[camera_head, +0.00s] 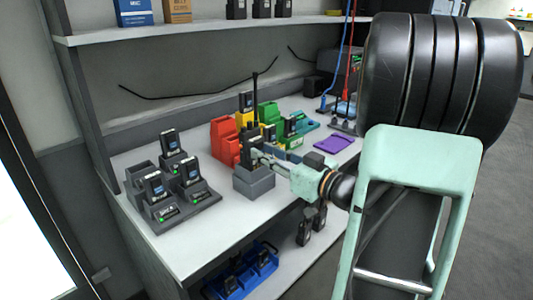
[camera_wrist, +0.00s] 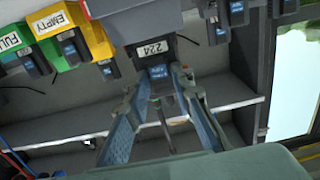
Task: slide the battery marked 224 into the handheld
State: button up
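The handheld (camera_head: 250,138) is a dark radio with a tall antenna, standing upright in a grey block stand (camera_head: 254,183) on the bench. In the wrist view, the battery (camera_wrist: 152,49), with a pale label reading 224 and a blue patch, lies against the handheld's face. I cannot tell whether it is fully seated. My gripper (camera_head: 261,156) is right in front of the handheld. In the wrist view its fingers (camera_wrist: 157,82) are apart, one on each side of the battery's blue-patched end, with a gap visible. The handheld's antenna (camera_wrist: 163,112) shows between the fingers.
A grey charger (camera_head: 175,211) with several batteries stands at left. Red (camera_head: 225,142), yellow (camera_head: 243,119) and green (camera_head: 268,112) bins stand behind the handheld. A purple tray (camera_head: 334,144) lies at right. A shelf (camera_head: 200,31) runs above.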

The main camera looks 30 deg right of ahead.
jog(key=o, duration=0.4)
jog(key=shift+c, duration=0.2)
jog(key=v, duration=1.2)
jog(key=shift+r, duration=0.1)
